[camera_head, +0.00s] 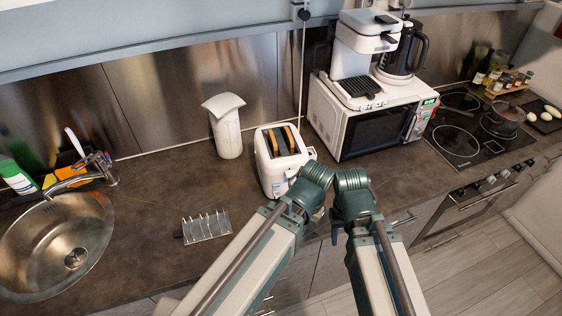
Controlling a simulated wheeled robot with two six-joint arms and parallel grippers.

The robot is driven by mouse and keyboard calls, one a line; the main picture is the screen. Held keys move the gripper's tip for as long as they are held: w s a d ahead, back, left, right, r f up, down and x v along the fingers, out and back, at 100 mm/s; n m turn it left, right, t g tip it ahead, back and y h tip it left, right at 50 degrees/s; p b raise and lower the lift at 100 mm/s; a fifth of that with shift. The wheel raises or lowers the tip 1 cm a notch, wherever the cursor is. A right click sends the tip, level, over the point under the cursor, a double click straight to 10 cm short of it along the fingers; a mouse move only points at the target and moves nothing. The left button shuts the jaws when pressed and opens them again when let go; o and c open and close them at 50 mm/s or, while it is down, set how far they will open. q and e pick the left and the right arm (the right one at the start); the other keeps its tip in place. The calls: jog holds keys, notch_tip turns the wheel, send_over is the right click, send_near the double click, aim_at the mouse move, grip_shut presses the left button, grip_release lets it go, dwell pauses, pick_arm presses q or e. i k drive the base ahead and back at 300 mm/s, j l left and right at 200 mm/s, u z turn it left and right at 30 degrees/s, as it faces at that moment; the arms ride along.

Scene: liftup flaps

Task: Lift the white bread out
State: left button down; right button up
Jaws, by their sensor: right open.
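A white toaster (268,176) stands on the dark counter, near the middle of the view. Two slices of bread sit in its slots, the left slice (272,143) and the right slice (289,138), with only their top edges showing. My right gripper (335,228) is a small part showing below my arm joints, in front of and to the right of the toaster. It is open and apart from the bread. My left gripper is mostly hidden behind my left arm, which covers the toaster's lower right corner.
A metal toast rack (206,227) lies front left of the toaster. A white canister (226,130) stands behind it. A microwave (365,115) with a coffee maker and kettle on top is to the right. A sink (50,245) is at the left. Counter between sink and toaster is mostly clear.

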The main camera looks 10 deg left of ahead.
aim_at(273, 145)
jog(key=i+l+u, duration=0.15)
jog(key=l, duration=0.2)
jog(key=i+l+u, duration=0.15)
jog(key=l, duration=0.2)
jog(key=i+l+u, duration=0.2)
jog(key=l, duration=0.15)
jog(key=i+l+u, duration=0.15)
jog(key=l, duration=0.25)
jog(key=k, duration=0.05)
